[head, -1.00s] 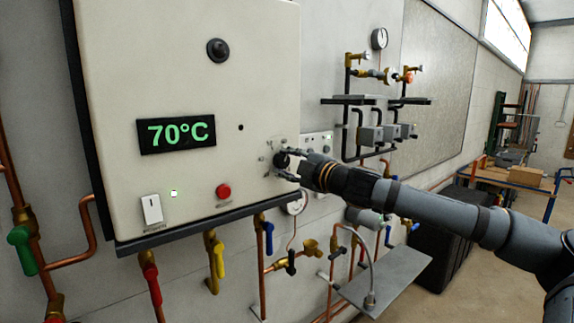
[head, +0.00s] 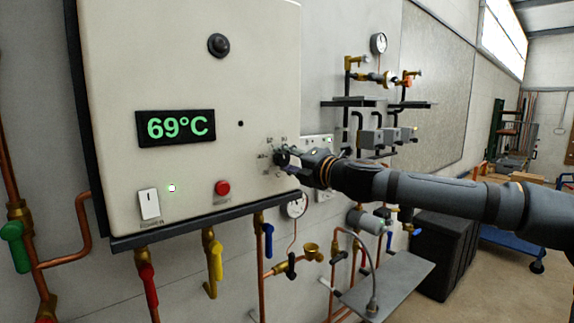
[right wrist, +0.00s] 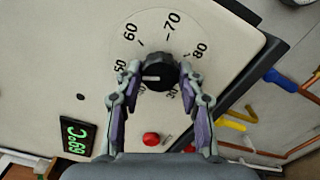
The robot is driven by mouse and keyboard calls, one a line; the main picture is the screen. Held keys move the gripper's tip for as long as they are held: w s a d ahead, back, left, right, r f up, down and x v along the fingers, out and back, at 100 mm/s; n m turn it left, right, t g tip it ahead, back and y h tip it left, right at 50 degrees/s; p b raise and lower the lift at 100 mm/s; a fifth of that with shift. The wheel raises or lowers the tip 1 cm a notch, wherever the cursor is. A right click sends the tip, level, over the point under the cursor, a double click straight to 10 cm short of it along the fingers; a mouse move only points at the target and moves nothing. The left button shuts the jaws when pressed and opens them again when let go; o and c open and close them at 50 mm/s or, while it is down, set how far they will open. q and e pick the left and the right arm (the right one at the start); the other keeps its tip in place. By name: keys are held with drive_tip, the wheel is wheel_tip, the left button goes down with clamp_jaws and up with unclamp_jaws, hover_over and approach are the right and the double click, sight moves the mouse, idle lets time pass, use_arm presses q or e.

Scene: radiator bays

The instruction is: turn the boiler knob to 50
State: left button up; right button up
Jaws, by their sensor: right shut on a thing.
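The white boiler (head: 190,80) hangs on the wall, its display (head: 176,127) reading 69°C in green. The black boiler knob (head: 281,158) sits near the lower right of its front. In the right wrist view the knob (right wrist: 158,70) has a dial with numbers around it, 60, 70 and 80 clearly legible. Its white mark points left, towards the partly covered 50 side; the exact value is hard to tell. My right gripper (right wrist: 159,74) is shut on the knob, one finger on each side; it also shows in the head view (head: 288,160). My left gripper is out of view.
A red button (head: 222,188) and a white power switch (head: 149,204) are on the boiler's lower front. Pipes with coloured valve handles (head: 215,260) hang below. A grey shelf (head: 392,285) juts from the wall under my right arm.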

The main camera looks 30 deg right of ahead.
drive_tip(key=shift+f+n, duration=0.1)
drive_tip(key=shift+n, duration=0.4)
drive_tip(key=o, duration=1.2)
